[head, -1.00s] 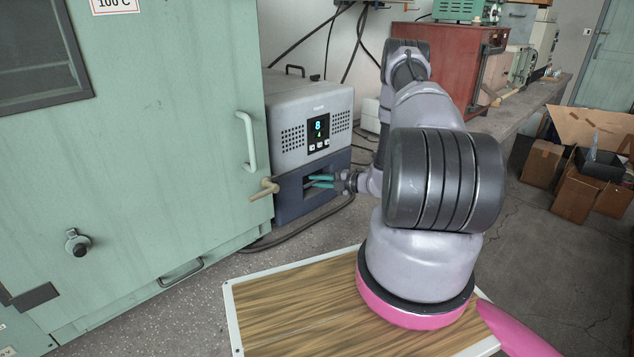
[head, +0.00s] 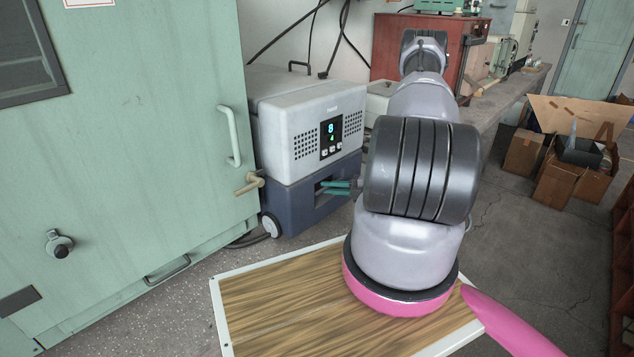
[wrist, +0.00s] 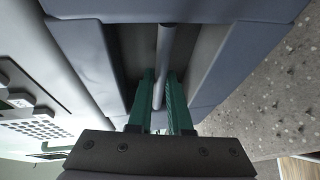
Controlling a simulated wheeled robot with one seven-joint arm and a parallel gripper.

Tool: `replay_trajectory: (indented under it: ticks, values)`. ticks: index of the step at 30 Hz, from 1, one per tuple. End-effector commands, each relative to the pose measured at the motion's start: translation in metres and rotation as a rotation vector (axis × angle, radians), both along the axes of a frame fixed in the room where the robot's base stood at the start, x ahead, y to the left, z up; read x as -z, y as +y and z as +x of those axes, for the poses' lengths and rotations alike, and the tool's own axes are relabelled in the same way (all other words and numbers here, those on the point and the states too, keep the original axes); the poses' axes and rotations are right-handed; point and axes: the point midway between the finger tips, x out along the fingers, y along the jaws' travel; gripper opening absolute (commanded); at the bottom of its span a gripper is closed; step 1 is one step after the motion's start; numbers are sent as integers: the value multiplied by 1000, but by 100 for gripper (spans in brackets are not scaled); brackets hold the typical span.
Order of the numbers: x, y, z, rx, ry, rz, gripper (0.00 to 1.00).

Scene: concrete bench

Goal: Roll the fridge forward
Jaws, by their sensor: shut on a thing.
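The fridge (head: 308,128) is a portable box with a light grey upper part, a dark blue base and a lit display. In the wrist view, the two green fingers (wrist: 161,100) are shut on a grey bar handle (wrist: 164,50) across that recess. My arm hides part of the fridge's right side.
A large green cabinet (head: 120,130) with handles stands close on the left. A bench (head: 505,95) with a red box (head: 425,45) runs behind. Cardboard boxes (head: 560,180) lie at the right.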

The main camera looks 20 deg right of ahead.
Motion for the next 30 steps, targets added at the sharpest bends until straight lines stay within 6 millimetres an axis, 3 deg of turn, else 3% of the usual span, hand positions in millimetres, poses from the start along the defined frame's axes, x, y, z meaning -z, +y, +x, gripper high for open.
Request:
replay_trajectory:
  ticks: [1,7,21,22,24,30]
  values:
    - [4,-5,-12,2,12,-5,0]
    - [5,-12,-31,0,11,-6,0]
    - [5,-15,-37,0,12,-6,0]
    - [5,-15,-37,0,12,-6,21]
    - [5,-14,-36,0,11,-6,47]
    - [3,-14,-34,0,6,-5,47]
